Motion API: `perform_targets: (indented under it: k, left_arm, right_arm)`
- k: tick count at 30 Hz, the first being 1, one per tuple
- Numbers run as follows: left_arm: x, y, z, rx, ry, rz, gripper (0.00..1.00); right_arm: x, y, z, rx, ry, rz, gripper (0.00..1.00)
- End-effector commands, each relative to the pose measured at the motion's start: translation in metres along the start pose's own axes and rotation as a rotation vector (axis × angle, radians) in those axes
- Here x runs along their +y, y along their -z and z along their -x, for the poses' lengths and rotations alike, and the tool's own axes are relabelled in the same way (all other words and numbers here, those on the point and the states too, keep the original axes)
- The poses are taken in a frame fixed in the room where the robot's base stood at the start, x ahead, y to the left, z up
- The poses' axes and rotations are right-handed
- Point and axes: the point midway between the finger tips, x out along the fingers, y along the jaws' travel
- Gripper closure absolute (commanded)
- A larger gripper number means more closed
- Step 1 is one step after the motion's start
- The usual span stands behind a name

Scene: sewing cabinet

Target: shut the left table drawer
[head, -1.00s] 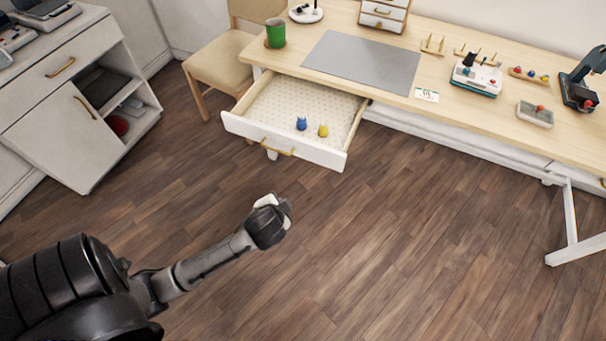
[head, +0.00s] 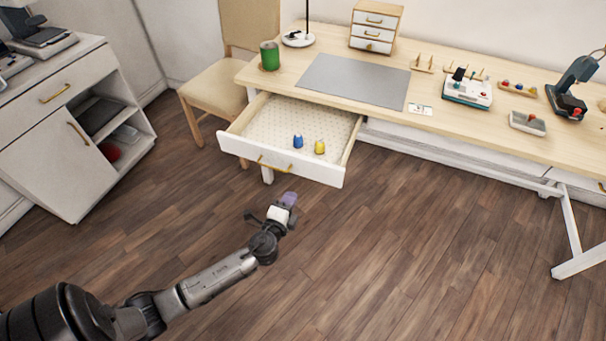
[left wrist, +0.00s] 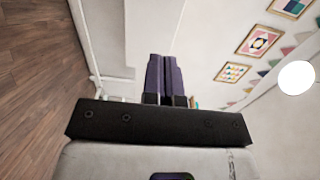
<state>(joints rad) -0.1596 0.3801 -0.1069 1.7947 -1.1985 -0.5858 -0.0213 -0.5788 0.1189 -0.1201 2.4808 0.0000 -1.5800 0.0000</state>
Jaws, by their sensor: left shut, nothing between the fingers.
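The left table drawer (head: 280,159) is pulled out from under the wooden table (head: 450,112) in the head view. Its white front has a brass handle (head: 274,164). A blue figure (head: 298,142) and a yellow figure (head: 320,147) stand inside it. My left gripper (head: 289,199) is in front of the drawer front, apart from it in the picture, with floor seen around it. Its purple fingers are together and empty in the left wrist view (left wrist: 165,78). My right gripper is in neither view.
A chair (head: 214,92) stands left of the drawer. A white cabinet (head: 50,140) is at the far left. A green cup (head: 269,55) stands near the table's left edge. The wooden floor before the drawer is clear.

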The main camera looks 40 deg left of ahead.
Motion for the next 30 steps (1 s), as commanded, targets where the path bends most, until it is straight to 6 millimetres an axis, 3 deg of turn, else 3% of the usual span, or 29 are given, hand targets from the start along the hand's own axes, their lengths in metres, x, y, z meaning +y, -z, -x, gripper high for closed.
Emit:
perform_targets:
  k: [6, 15, 21, 30]
  left_arm:
    - [0.0, -0.001, -0.044, -0.002, 0.004, -0.002, 1.0]
    - [0.001, -0.001, -0.088, -0.003, 0.002, -0.001, 1.0]
    - [0.0, -0.001, -0.102, -0.003, 0.001, 0.0, 1.0]
    - [0.0, -0.001, -0.106, -0.003, 0.0, 0.0, 1.0]
  right_arm:
    - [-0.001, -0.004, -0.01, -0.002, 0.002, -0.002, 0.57]
    - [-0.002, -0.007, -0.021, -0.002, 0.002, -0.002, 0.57]
    - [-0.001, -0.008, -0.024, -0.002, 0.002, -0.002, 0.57]
    - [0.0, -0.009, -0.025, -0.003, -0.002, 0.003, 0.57]
